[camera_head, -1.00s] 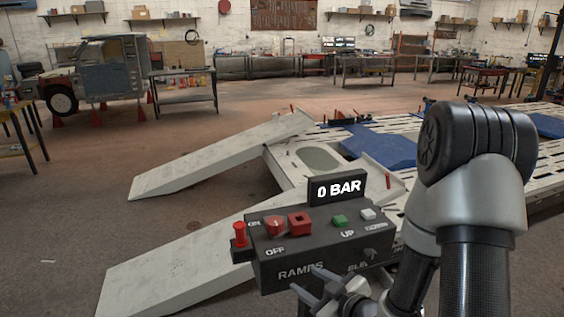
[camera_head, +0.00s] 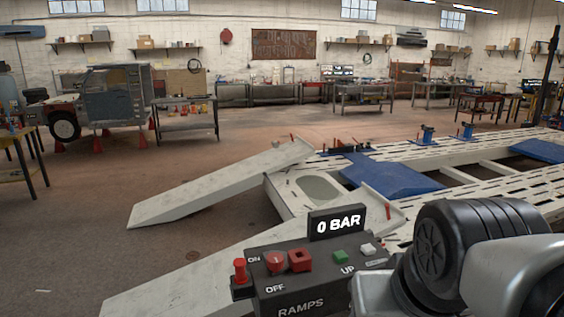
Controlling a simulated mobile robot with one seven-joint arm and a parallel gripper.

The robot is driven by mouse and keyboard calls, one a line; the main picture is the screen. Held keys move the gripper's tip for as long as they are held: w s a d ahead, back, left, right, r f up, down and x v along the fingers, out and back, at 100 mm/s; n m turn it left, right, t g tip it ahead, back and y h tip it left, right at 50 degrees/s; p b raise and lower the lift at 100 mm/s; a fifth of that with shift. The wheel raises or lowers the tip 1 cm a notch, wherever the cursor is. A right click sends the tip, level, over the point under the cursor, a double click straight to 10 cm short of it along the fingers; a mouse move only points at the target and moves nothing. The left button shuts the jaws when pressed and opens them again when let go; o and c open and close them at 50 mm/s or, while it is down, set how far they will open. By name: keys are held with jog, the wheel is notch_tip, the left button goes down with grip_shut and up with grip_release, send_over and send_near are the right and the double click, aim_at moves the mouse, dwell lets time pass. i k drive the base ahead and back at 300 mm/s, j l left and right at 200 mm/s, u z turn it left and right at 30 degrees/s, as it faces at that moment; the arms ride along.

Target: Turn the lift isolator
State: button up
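The dark control box (camera_head: 300,285), labelled RAMPS on its front, stands at the bottom centre. On its top is a red rotary knob (camera_head: 275,262) with ON and OFF lettered beside it, the likely lift isolator. Its exact pointer position is too small to tell. A display (camera_head: 336,223) above the box reads 0 BAR. My arm fills the lower right and covers the right part of the box. My gripper is not visible in this view.
A red mushroom-shaped button (camera_head: 240,270), a red square switch (camera_head: 300,259), a green button (camera_head: 340,256) and a white button (camera_head: 368,249) crowd the knob. Pale ramps (camera_head: 225,185) and a slotted lift platform (camera_head: 480,150) lie behind. Open floor is at left.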

aim_at(276, 262)
jog(key=i+j, duration=0.75)
jog(key=j, duration=0.05)
